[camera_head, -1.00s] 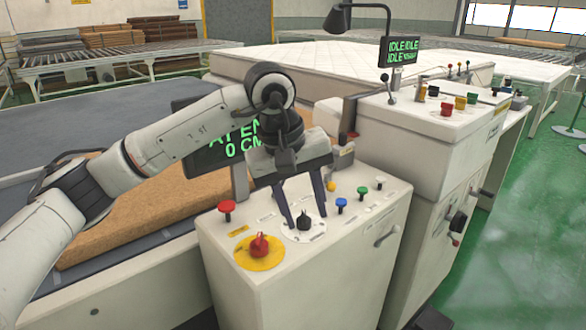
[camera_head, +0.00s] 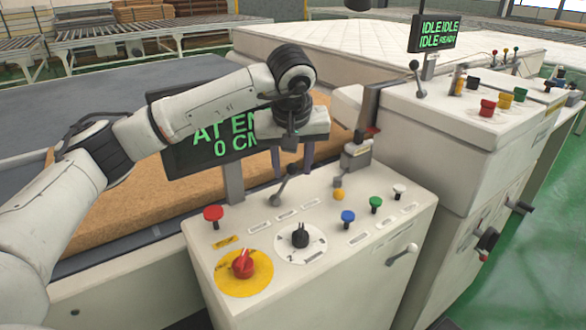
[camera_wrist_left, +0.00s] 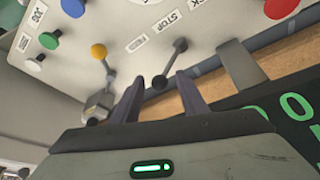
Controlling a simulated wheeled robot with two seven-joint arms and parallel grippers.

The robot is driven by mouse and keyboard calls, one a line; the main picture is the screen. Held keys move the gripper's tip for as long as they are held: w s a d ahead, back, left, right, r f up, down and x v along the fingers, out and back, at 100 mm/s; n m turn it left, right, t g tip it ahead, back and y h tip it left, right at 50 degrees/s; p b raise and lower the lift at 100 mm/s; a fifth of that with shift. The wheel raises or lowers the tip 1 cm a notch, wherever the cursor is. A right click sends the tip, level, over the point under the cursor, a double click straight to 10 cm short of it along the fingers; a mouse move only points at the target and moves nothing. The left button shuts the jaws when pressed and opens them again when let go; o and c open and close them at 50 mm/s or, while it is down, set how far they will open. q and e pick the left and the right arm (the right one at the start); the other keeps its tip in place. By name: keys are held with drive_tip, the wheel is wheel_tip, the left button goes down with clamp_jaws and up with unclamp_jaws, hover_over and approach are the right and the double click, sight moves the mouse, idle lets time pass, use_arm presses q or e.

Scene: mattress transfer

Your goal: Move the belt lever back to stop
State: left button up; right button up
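The belt lever (camera_head: 284,187) is a short grey lever with a dark knob, at the back edge of the white control panel (camera_head: 330,225). It leans toward the right in the head view. It also shows in the left wrist view (camera_wrist_left: 170,62), near a label reading STOP; I cannot tell its exact setting. My left gripper (camera_head: 293,166) is open and empty, just above and behind the lever, with fingers pointing down. My right gripper is out of view.
The panel also carries a red button (camera_head: 213,214), a red rotary switch (camera_head: 242,264), a black selector (camera_head: 300,237), and yellow, blue, green and white knobs. A display (camera_head: 205,135) stands behind it, before the brown mattress slab (camera_head: 130,205). A taller cabinet (camera_head: 430,125) is at right.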

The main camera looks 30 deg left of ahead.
use_arm(q)
drive_tip(key=shift+x, duration=0.8)
drive_tip(key=shift+w+f, duration=0.1)
drive_tip(key=shift+f, duration=0.05)
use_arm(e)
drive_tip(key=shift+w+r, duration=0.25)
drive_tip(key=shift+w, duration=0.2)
use_arm(q)
drive_tip(key=shift+c, duration=0.2)
